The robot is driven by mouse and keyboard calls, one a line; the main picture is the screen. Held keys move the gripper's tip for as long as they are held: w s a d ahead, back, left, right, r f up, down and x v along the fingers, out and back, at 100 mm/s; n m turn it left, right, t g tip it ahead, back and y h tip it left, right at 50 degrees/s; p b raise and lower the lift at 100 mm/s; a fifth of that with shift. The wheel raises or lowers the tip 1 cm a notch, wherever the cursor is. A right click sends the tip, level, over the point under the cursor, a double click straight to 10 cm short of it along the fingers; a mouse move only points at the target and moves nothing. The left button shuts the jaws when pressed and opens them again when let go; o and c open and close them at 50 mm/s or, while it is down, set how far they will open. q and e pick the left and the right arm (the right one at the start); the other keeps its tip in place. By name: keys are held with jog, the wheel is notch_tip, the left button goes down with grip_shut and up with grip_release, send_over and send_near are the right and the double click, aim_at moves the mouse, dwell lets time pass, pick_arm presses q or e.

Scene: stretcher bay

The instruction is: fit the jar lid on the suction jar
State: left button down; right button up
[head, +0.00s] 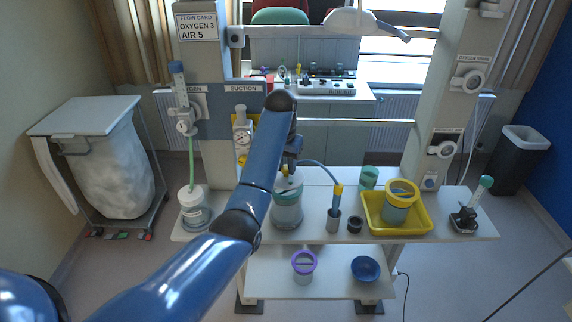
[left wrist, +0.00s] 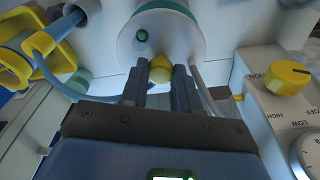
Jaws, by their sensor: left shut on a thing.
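The suction jar (head: 287,213) is a clear grey cup standing on the counter, left of centre in the head view. The jar lid (head: 288,186), pale with a teal rim, is at the jar's mouth; it also shows in the left wrist view (left wrist: 150,30) with a green port and a yellow knob (left wrist: 160,68). My left gripper (left wrist: 160,78) is shut on the lid by its knob, over the jar. My forearm partly hides the gripper in the head view. I cannot tell whether the lid is seated or just above the rim. My right gripper is out of view.
A yellow tray (head: 419,228) holding a yellow-rimmed jar (head: 396,212) is at right. A holder with a blue-and-yellow wand (head: 335,205) and small dark ring (head: 355,225) stand nearby. Another jar (head: 194,212) is left. The lower shelf bears a purple-rimmed cup (head: 303,267) and blue bowl (head: 365,269).

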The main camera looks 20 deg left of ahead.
pick_arm(q)
jog(key=shift+f, duration=1.65)
dwell(2.4)
jog(key=shift+c, duration=1.3)
grip_release()
